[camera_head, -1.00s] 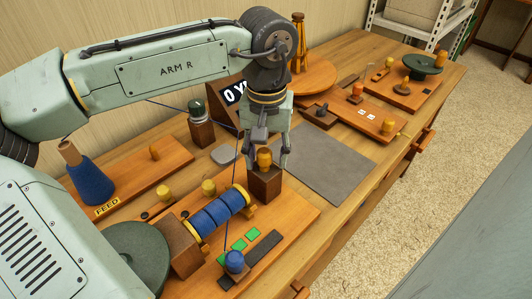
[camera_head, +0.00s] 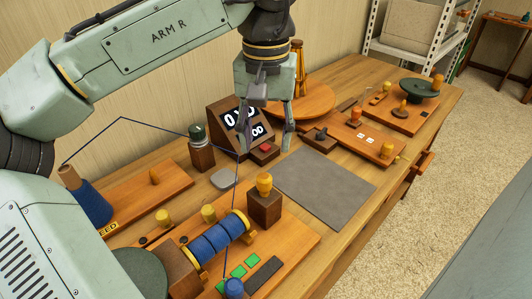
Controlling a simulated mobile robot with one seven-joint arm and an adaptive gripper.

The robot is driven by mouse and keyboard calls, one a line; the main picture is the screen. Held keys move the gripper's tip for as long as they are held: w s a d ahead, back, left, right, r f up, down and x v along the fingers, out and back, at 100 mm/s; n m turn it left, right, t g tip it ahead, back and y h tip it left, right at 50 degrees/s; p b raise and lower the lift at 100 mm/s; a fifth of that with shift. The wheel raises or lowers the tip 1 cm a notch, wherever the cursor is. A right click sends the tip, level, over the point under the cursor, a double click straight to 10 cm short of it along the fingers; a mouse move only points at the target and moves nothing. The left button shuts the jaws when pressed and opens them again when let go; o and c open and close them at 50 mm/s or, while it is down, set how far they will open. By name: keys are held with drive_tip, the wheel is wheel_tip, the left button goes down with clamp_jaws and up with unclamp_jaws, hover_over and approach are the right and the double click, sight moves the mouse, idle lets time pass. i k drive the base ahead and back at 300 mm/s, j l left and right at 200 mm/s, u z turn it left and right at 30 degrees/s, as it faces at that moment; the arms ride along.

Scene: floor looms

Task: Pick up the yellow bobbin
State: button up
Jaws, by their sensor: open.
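A spool with yellow end flanges (camera_head: 216,238), wound with blue thread, lies on its side on the winder at the front left. It is the likeliest yellow bobbin, but I cannot tell for sure. A rounded yellow piece (camera_head: 264,184) stands on a dark wooden block (camera_head: 264,210) right of it.
Blue thread runs from the blue cone (camera_head: 92,203) up and across to the winder board. A display (camera_head: 228,119) with a red button stands behind my gripper. A bare grey mat (camera_head: 322,185) lies to the right. Boards with yellow knobs lie farther right.

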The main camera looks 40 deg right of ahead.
sight(202, 250)
drive_tip(key=k, duration=1)
